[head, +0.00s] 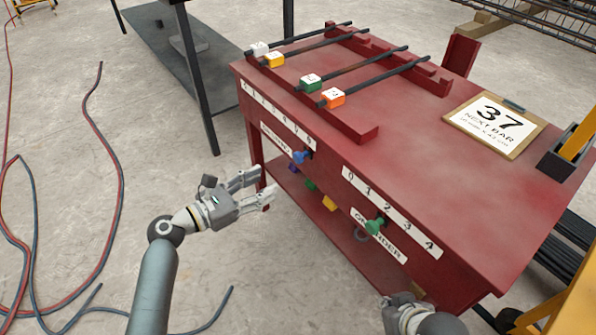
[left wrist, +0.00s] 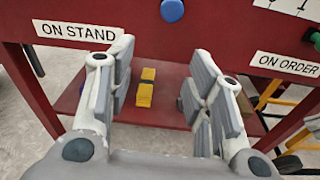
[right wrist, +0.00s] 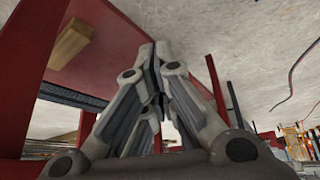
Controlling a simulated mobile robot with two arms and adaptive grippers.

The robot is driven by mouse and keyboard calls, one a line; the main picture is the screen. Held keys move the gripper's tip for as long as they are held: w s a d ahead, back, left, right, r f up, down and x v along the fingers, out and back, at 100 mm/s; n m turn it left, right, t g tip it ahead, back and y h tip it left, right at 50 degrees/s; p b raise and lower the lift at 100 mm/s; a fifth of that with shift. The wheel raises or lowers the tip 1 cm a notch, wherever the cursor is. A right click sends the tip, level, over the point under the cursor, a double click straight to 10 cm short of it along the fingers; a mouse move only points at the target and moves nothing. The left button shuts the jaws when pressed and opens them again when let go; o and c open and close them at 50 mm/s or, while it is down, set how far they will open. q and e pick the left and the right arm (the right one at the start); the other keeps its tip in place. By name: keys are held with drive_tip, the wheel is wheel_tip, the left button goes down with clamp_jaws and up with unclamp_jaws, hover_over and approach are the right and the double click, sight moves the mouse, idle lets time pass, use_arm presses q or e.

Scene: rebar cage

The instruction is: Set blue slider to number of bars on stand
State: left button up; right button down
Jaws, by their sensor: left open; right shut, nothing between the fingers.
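The blue slider (head: 300,156) is a round knob on the red bench's front, below the right part of a white number strip (head: 275,112) whose digits are hard to read. It also shows at the top of the left wrist view (left wrist: 172,10), right of the ON STAND label (left wrist: 75,31). Several dark bars (head: 355,69) lie across the red stand (head: 350,128), with white, yellow, green and orange tags. My left gripper (head: 262,188) is open and empty, below and left of the knob, not touching it. My right gripper (right wrist: 158,52) is shut and empty, low by the bench.
A green slider (head: 375,225) sits under the 0-to-4 strip, above the ON ORDER label (head: 379,236). A sign reading 37 NEXT BAR (head: 497,124) lies on the benchtop. Coloured blocks (head: 329,203) lie on the lower shelf. Hoses (head: 100,190) cross the floor at left.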

sight(295, 159)
use_arm(q)
drive_tip(key=shift+h, duration=0.6)
drive_tip(key=w+d+r+b, duration=0.1)
drive_tip(key=w+d, duration=0.1)
drive_tip(key=d, duration=0.1)
drive_tip(key=w+d+r, duration=0.1)
drive_tip(key=d, duration=0.1)
drive_tip(key=w+d+r+b, duration=0.1)
drive_tip(key=w+d, duration=0.1)
drive_tip(key=d, duration=0.1)
drive_tip(key=shift+w+d+b, duration=0.3)
drive_tip(key=shift+w+b, duration=0.05)
drive_tip(key=shift+w+d, duration=0.2)
drive_tip(key=shift+d, duration=0.1)
use_arm(e)
drive_tip(key=w+a+r+t+y, duration=0.1)
drive_tip(key=w+a+r+t, duration=0.2)
drive_tip(key=w+r+t, duration=0.3)
drive_tip(key=shift+w+a+r+y, duration=0.2)
drive_tip(key=shift+w+r+y, duration=0.2)
drive_tip(key=shift+w+r, duration=0.9)
drive_tip(key=shift+w+f, duration=0.2)
drive_tip(key=shift+f, duration=0.05)
use_arm(q)
clamp_jaws()
